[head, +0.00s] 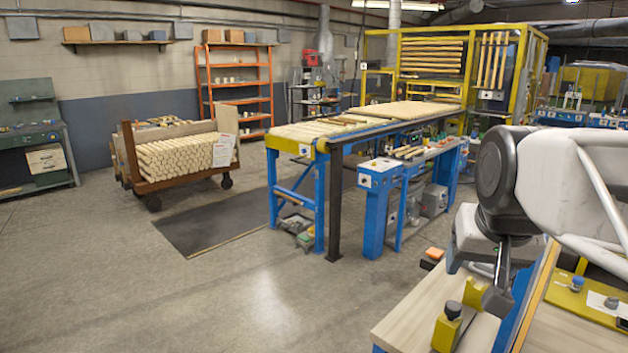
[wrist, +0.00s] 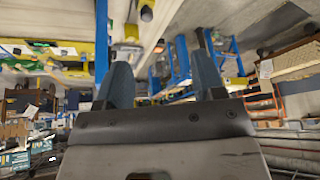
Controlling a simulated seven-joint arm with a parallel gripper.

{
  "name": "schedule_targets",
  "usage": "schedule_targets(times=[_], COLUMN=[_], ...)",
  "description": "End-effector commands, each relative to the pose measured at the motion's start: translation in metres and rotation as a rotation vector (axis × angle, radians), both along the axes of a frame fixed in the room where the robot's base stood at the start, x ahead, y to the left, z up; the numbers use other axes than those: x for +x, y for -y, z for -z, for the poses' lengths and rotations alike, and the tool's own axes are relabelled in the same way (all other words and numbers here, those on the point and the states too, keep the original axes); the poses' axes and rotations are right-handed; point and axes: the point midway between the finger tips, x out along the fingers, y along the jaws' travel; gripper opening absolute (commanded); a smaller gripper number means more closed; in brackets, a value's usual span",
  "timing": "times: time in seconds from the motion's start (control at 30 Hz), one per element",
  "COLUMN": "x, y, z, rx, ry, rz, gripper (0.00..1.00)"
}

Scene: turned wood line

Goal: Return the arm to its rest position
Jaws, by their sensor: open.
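My gripper (head: 476,284) is at the right of the head view, at the end of my white and dark grey arm. It hangs above the near wooden-topped bench (head: 405,326), close to a yellow block with a dark knob (head: 447,328). In the wrist view my gripper (wrist: 161,58) shows two blue-grey fingers spread apart. Nothing is seen between them. Whether the fingers touch anything on the bench cannot be told.
A blue-framed roller conveyor (head: 322,131) with wooden pieces stands in the middle. A cart (head: 180,157) of turned wood stands at left. A yellow-framed cell (head: 455,62) is at the back. The concrete floor (head: 240,290) in front is clear.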

Motion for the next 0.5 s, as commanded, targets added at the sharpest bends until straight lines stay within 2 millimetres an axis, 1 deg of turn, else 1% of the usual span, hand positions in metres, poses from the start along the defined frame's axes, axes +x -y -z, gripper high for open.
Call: schedule_targets(times=[0.03,0.1,0.2,0.5], x=[-0.012,-0.025,-0.038,-0.065], y=[-0.009,-0.018,-0.027,-0.042], z=[0.004,0.01,0.016,0.03], rx=[-0.005,-0.014,-0.022,-0.04], ry=[0.007,0.015,0.024,0.043], rz=[-0.029,-0.066,-0.105,-0.182], gripper=[0.63,0.63,0.63,0.63])
